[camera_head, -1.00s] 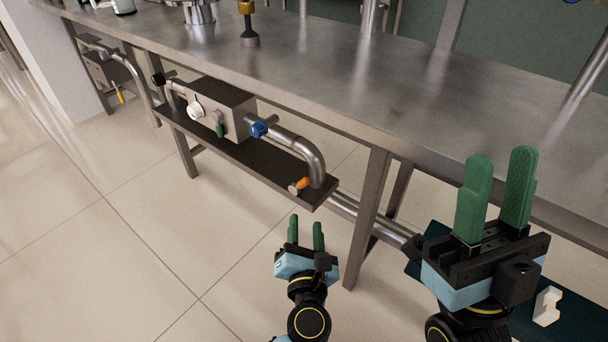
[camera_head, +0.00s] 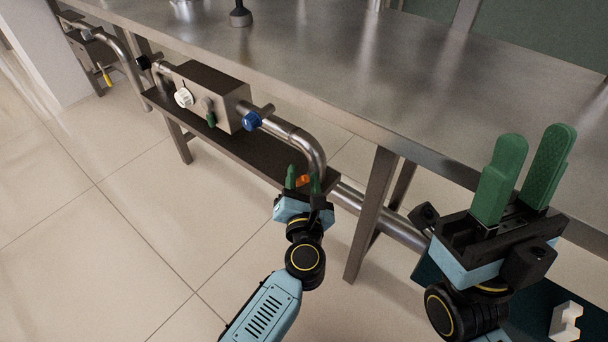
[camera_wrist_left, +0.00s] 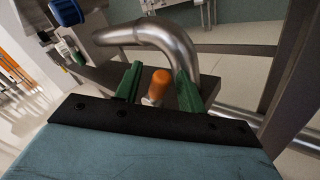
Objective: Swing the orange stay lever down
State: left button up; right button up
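The orange stay lever (camera_head: 303,180) sits near the right end of the dark shelf, beside the foot of the bent steel pipe. In the left wrist view its orange grip (camera_wrist_left: 159,84) shows between my green fingers. My left gripper (camera_head: 302,180) is open around the lever, one finger on each side; contact cannot be told. In the left wrist view the left gripper (camera_wrist_left: 158,86) has a visible gap on either side of the lever. My right gripper (camera_head: 524,178) is open and empty, at the right in front of the table edge.
A steel box with a white knob (camera_head: 183,98), a green lever (camera_head: 210,112) and a blue knob (camera_head: 252,121) stands on the shelf (camera_head: 230,146). The bent pipe (camera_head: 312,150) rises close behind my left gripper. A table leg (camera_head: 371,215) stands to its right. The floor in front is clear.

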pick_arm(q)
grip_shut()
dwell(0.5)
jog(key=shift+s+d+f+m+t, duration=0.15)
jog(key=shift+d+f+m+t, duration=0.1)
jog(key=shift+m+t, duration=0.25)
jog(key=shift+s+d+f+m+t, duration=0.1)
jog(key=shift+d+f+m+t, duration=0.15)
jog(key=shift+m, duration=0.35)
jog(key=shift+s+d+f+m+t+h, duration=0.1)
jog(key=shift+f+m+t+h, duration=0.3)
jog(key=shift+m, duration=0.35)
jog(key=shift+s+d+f+m+t+h, duration=0.1)
jog(key=shift+m+t+h, duration=0.1)
jog(key=shift+m+t, duration=0.4)
jog(key=shift+s+d+f+m+t+h, duration=0.1)
jog(key=shift+f+m+t+h, duration=0.2)
jog(key=shift+m, duration=0.55)
grip_release()
